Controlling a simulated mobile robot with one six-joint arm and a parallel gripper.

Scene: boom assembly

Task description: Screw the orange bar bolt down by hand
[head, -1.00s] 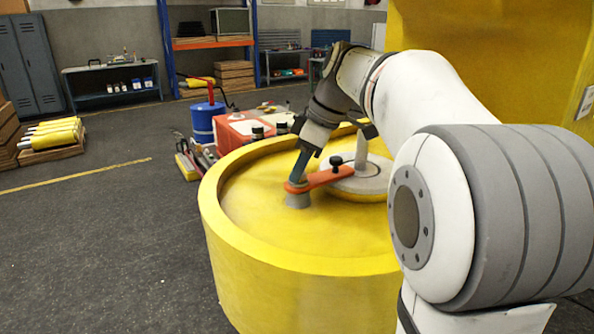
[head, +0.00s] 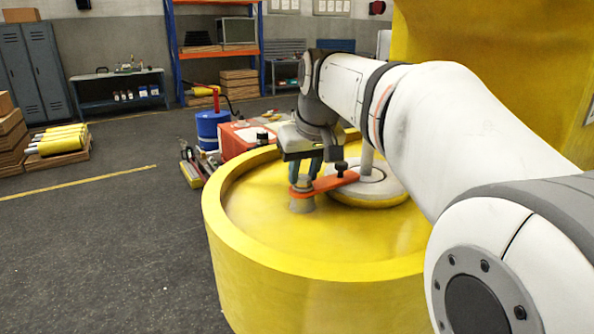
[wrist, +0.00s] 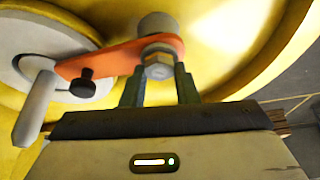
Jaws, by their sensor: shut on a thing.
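The orange bar (head: 328,184) lies flat across the yellow drum, from a grey post (head: 302,203) to a pale disc (head: 385,192); it shows in the wrist view (wrist: 112,59) too. The bar bolt (wrist: 158,68), a metal hex head, sits at the bar's end over the post. My gripper (wrist: 159,82) has a finger on each side of the bolt head and is shut on it. In the head view my gripper (head: 305,172) points down over that bar end, and the bolt is mostly hidden. How deep the bolt sits cannot be told.
A black knob (head: 341,168) stands on the bar's other end. A pale upright rod (head: 367,160) rises from the disc beside it. The drum's raised yellow rim (head: 235,235) surrounds the work. A blue canister (head: 211,129) and red box (head: 243,138) stand behind.

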